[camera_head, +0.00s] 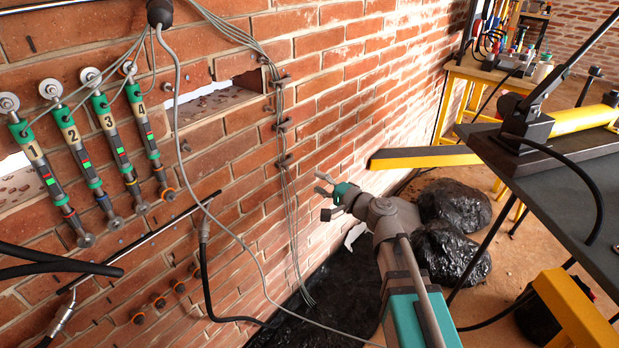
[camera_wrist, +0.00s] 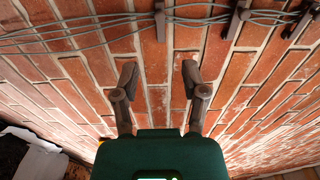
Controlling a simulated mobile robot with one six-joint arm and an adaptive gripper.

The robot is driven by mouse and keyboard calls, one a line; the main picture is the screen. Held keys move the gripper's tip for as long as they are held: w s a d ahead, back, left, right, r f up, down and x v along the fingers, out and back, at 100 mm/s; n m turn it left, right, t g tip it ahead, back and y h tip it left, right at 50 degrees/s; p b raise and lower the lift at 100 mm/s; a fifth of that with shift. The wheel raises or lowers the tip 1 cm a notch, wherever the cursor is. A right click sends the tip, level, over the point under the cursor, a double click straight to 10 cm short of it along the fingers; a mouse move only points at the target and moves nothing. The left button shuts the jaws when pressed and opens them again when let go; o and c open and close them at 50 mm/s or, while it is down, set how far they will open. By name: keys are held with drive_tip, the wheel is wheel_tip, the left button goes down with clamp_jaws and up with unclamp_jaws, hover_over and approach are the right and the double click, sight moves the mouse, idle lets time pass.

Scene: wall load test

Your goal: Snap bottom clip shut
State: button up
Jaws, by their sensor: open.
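Several dark clips line a bundle of grey cables (camera_head: 290,205) on the brick wall. The bottom clip (camera_head: 284,160) is the lowest along the bundle in the head view. In the wrist view the leftmost clip (camera_wrist: 160,22), apparently this one, lies straight ahead beyond the fingertips, with the cables (camera_wrist: 80,30) passing at it. I cannot tell whether it is open or shut. My gripper (camera_head: 322,184) is right of and below the bottom clip in the head view, apart from it. In the wrist view my gripper (camera_wrist: 159,76) has its two fingers spread with nothing between them.
Higher clips (camera_head: 282,125) sit above on the bundle. Numbered gauges (camera_head: 75,145) hang at the left. A loose grey cable (camera_head: 240,240) and black hose (camera_head: 205,270) hang left of my arm. Black bags (camera_head: 455,205) and a workbench (camera_head: 560,150) stand at the right.

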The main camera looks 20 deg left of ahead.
drive_tip(key=shift+v, duration=0.8)
drive_tip(key=s+d+f+n+g+h, duration=0.2)
drive_tip(key=s+d+f+n+h, duration=0.15)
drive_tip(key=d+f, duration=0.4)
drive_tip(key=s+d+f+n+g+h, duration=0.25)
drive_tip(key=d+f+h, duration=0.25)
drive_tip(key=d+f, duration=0.25)
drive_tip(key=s+d+f+g+h, duration=0.2)
drive_tip(key=s+d+h, duration=0.15)
drive_tip(key=d, duration=0.55)
drive_tip(key=s+d+f+g+h, duration=0.15)
drive_tip(key=d+h, duration=0.25)
drive_tip(key=d, duration=0.4)
wheel_tip(320, 180, up, 33)
drive_tip(key=d+p, duration=0.1)
drive_tip(key=p, duration=3.2)
drive_tip(key=shift+s+r+m+p, duration=0.25)
drive_tip(key=shift+s+m+p, duration=0.05)
drive_tip(key=shift+s+m, duration=0.1)
drive_tip(key=shift+a, duration=0.1)
